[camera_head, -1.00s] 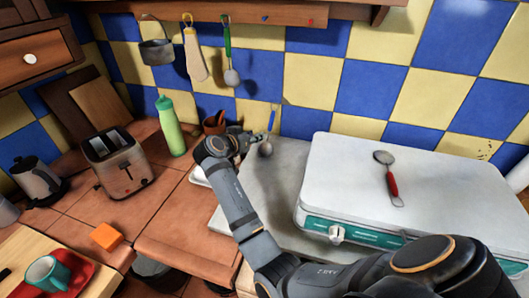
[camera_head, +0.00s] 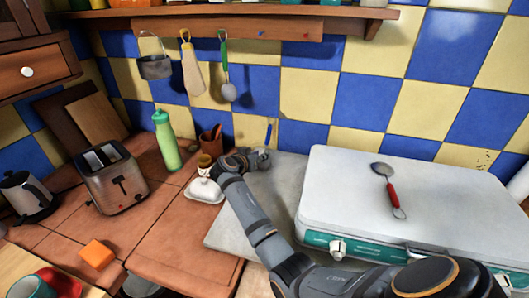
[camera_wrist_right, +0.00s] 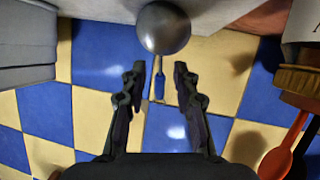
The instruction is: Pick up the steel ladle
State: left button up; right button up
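A steel ladle with a round bowl (camera_wrist_right: 164,27) and a blue handle tip (camera_wrist_right: 159,88) shows in the right wrist view. In the head view its blue handle (camera_head: 268,133) stands against the tiled wall, while its bowl is mostly hidden by my right gripper (camera_head: 262,157). In the wrist view the fingers of my right gripper (camera_wrist_right: 158,75) are apart, one on each side of the handle, with no contact visible. My left gripper is not in view.
A white stove (camera_head: 330,180) stands right, with a red-handled utensil (camera_head: 391,195) on it. A white butter dish (camera_head: 204,192), brown pot (camera_head: 211,142) and green bottle (camera_head: 166,140) stand left of the gripper. A green-handled ladle (camera_head: 228,88) and pan (camera_head: 155,67) hang above.

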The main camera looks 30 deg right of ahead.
aim_at(267, 142)
jog(key=x, duration=0.3)
jog(key=shift+w+d+f, duration=0.1)
jog(key=shift+d+f, duration=0.05)
jog(key=shift+f, duration=0.05)
jog(key=shift+r, duration=0.1)
jog(key=shift+c, duration=1)
grip_shut()
